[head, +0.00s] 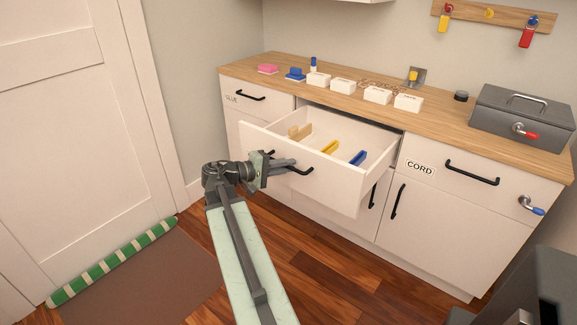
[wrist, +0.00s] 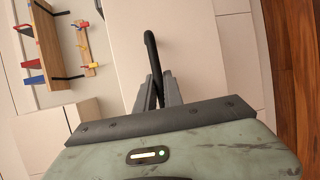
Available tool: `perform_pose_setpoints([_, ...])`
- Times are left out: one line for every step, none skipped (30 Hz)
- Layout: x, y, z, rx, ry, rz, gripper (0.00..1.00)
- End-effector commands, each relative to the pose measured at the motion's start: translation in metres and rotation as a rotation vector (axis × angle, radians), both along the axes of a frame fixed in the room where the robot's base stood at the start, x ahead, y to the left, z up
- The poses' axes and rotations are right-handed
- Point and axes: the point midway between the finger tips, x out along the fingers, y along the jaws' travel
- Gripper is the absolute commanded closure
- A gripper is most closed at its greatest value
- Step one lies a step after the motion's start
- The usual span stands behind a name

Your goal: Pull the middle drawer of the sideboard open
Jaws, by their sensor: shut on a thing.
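The white sideboard (head: 342,215) has a wooden top. Its middle drawer (head: 318,175) stands well open, pulled out toward me. Inside the drawer lie a tan wooden piece (head: 299,132), a yellow piece (head: 330,147) and a blue piece (head: 358,158). My gripper (head: 290,165) is at the drawer front, shut on the black drawer handle (head: 302,171). In the wrist view the two fingers of my gripper (wrist: 157,92) close around the dark handle (wrist: 151,50). The part of the handle between the fingers is hidden.
Left drawer (head: 258,93) and right drawer marked CORD (head: 445,172) are shut. On the top (head: 340,105) stand several white boxes, a pink and a blue item, and a grey metal box (head: 520,118). A door (head: 70,130) and brown mat (head: 150,280) are at left.

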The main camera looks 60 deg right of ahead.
Motion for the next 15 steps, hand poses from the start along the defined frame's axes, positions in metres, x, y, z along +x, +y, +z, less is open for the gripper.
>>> perform_pose_setpoints([-0.0013, -0.0001, -0.0004, 0.001, 0.000, -0.003, 1.00])
perform_pose_setpoints([-0.0013, -0.0002, -0.0004, 0.001, 0.000, -0.003, 1.00])
perform_pose_setpoints([-0.0014, -0.0003, -0.0004, 0.001, 0.000, -0.003, 0.85])
perform_pose_setpoints([-0.0014, -0.0004, -0.0004, 0.001, 0.000, -0.003, 0.79])
perform_pose_setpoints([-0.0015, -0.0005, -0.0004, 0.001, 0.000, -0.003, 0.79])
perform_pose_setpoints([-0.0014, -0.0006, -0.0004, 0.001, 0.000, -0.003, 0.79])
perform_pose_setpoints([-0.0014, -0.0006, -0.0004, 0.001, 0.000, -0.003, 0.79])
perform_pose_setpoints([-0.0013, -0.0007, -0.0004, 0.001, 0.000, -0.003, 0.79])
perform_pose_setpoints([-0.0013, -0.0008, -0.0003, 0.001, 0.000, -0.002, 0.79])
perform_pose_setpoints([-0.0013, -0.0008, -0.0003, 0.001, 0.000, -0.002, 0.79])
perform_pose_setpoints([-0.0013, -0.0009, -0.0002, 0.001, 0.000, -0.002, 0.79])
perform_pose_setpoints([-0.0012, -0.0009, -0.0002, 0.001, 0.000, -0.002, 0.79])
perform_pose_setpoints([-0.0009, -0.0004, 0.0000, 0.001, 0.000, -0.002, 0.79])
perform_pose_setpoints([-0.0001, 0.0008, 0.0005, 0.001, 0.000, -0.001, 0.79])
perform_pose_setpoints([0.0017, 0.0037, 0.0015, 0.001, 0.000, -0.001, 0.79])
